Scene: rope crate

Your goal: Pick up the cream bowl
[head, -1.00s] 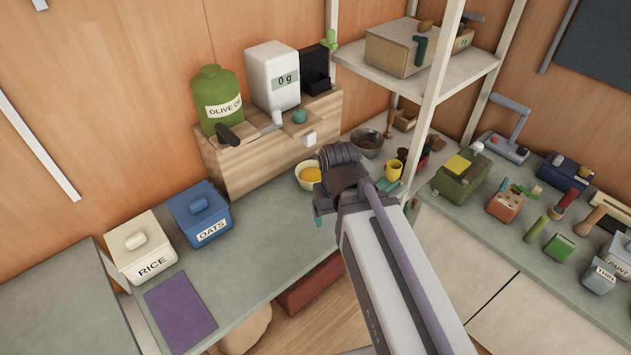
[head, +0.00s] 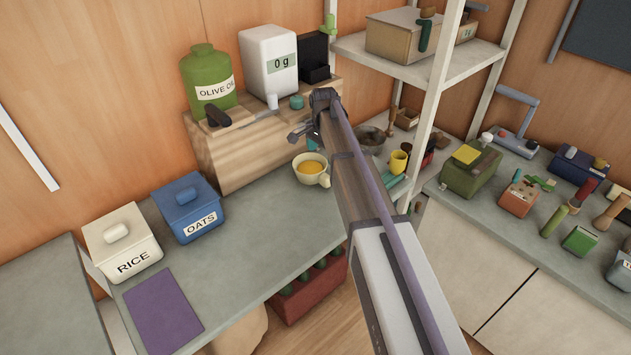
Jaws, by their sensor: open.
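The cream bowl (head: 304,178) stands on the grey counter in front of the wooden stand, with something orange-yellow inside. A small cream projection shows at its right side. My gripper (head: 304,137) is up in front of the wooden stand, above the bowl in the picture and apart from it. It is open and nothing shows in it. My arm partly hides the gripper, so its fingers show only in part.
The wooden stand (head: 222,157) holds a green olive oil jar (head: 208,75) and a white scale (head: 268,60). A grey bowl (head: 371,138) and yellow cup (head: 398,162) stand right of my arm.

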